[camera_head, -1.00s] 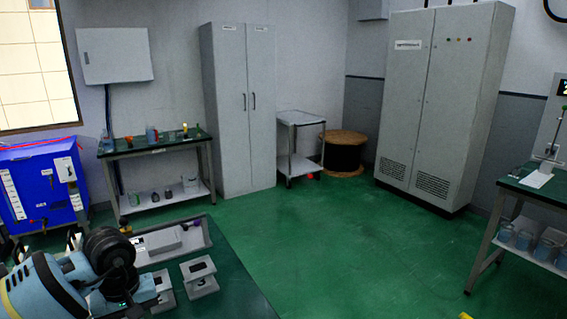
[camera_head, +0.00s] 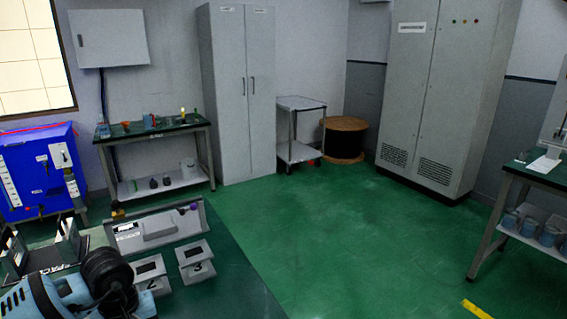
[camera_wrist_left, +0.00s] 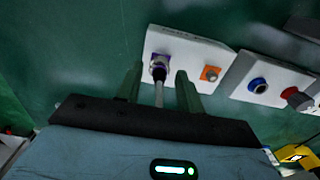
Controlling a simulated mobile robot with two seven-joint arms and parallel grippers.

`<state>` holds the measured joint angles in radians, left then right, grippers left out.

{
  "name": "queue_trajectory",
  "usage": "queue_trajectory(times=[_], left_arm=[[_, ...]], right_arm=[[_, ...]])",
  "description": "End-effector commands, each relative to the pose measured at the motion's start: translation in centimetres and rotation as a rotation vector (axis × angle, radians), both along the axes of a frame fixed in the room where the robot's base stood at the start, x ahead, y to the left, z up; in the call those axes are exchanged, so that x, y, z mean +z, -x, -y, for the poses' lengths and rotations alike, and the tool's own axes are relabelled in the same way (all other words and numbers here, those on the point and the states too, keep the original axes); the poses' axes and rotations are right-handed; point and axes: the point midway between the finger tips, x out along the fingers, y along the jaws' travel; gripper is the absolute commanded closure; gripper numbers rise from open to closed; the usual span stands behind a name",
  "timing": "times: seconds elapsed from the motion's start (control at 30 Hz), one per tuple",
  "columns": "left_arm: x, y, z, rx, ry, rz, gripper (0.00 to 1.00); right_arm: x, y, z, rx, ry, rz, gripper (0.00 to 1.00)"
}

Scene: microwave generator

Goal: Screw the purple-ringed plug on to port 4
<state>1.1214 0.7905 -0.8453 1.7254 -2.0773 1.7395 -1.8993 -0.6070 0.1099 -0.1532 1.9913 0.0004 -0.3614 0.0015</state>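In the left wrist view, a dark plug with a purple ring (camera_wrist_left: 158,69) stands on a pale block (camera_wrist_left: 188,47), its light cable running back toward my gripper. My left gripper (camera_wrist_left: 160,82) is open, its two dark green fingers on either side of the plug and cable with gaps showing. An orange connector (camera_wrist_left: 210,73) sits on the same block, to the right. In the head view, my left arm is at the bottom left and its fingers are hidden. Port 4 cannot be made out for certain. My right gripper is not in view.
The left wrist view shows a second block with a blue-ringed connector (camera_wrist_left: 258,85) and a red one (camera_wrist_left: 294,97). In the head view, a grey tray (camera_head: 122,252) and a stand marked 3 (camera_head: 197,269) are on the green table (camera_head: 232,285). The floor to the right is open.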

Motion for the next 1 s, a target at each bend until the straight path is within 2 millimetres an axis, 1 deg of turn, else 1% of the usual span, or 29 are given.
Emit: queue_trajectory(times=[0.07, 0.4, 0.67, 1.0], left_arm=[[-0.4, 0.0, 0.0, 0.0, 0.0, 0.0, 0.63], [-0.3, -0.1, 0.0, 0.0, 0.0, 0.004, 0.63], [-0.3, -0.1, 0.0, 0.0, 0.0, 0.004, 0.63], [-0.3, -0.1, 0.0, 0.0, 0.001, 0.003, 0.63]], right_arm=[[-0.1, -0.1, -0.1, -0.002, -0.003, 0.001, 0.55], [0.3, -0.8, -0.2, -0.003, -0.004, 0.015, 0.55], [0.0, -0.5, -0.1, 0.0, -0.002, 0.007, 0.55], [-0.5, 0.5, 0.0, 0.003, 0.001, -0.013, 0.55]])
